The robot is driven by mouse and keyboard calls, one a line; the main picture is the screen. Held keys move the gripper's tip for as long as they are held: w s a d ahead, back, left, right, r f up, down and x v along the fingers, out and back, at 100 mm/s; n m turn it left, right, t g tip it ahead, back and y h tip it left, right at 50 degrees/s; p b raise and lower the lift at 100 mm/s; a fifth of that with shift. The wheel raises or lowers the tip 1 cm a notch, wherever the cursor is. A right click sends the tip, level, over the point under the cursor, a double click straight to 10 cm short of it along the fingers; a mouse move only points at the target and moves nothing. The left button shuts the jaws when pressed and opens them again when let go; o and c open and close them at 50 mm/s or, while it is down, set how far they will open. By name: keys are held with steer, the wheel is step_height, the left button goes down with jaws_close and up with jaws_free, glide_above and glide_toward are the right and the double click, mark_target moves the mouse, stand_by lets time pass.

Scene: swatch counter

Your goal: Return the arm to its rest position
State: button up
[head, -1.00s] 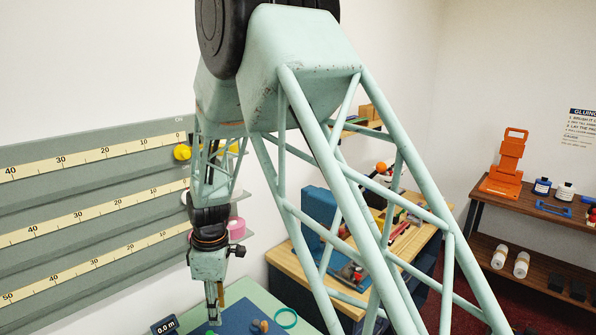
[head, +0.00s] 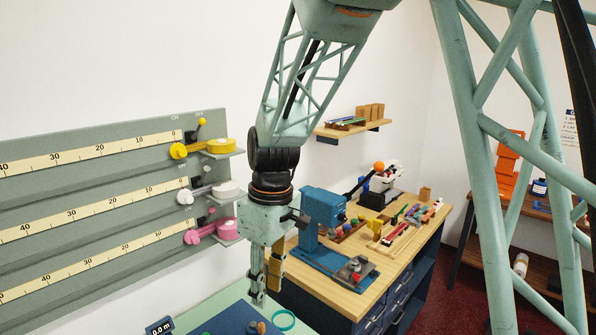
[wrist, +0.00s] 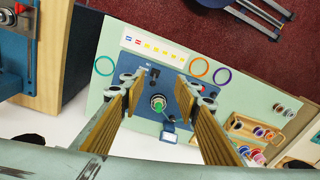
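My gripper (head: 257,298) hangs pointing down over the green counter (head: 208,313), below the dark wrist joint. In the wrist view my gripper (wrist: 158,90) has its two gold-padded fingers wide apart, with nothing held between them. Below, between the fingers, a blue mat (wrist: 181,96) lies on the counter with a round metal piece with a green part (wrist: 158,103) on it. The fingers look clear of the mat. The mat also shows at the bottom of the head view (head: 228,322).
A wooden bench (head: 345,297) with a blue press (head: 318,215) stands just right of my gripper. A grey wall board (head: 100,215) with yellow, white and pink reels is at left. Rings and a wooden tray of spools (wrist: 240,122) lie on the counter. A shelf (head: 350,130) is behind.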

steer(key=s+d+r+m+t+b, duration=0.1)
steer(key=s+d+r+m, duration=0.4)
steer(key=s+d, duration=0.4)
steer(key=s+d+r+m+b, duration=0.2)
steer(key=s+d+r+m, duration=0.1)
steer(key=s+d+r, duration=0.6)
steer(key=s+d+f+m+t+b, duration=0.1)
steer(key=s+d+m+t, duration=0.2)
steer(key=s+d, duration=0.7)
steer(key=s+m, duration=0.1)
steer(key=s, duration=0.2)
steer(key=shift+f+h+b, duration=0.15)
steer(key=shift+h+b, duration=0.25)
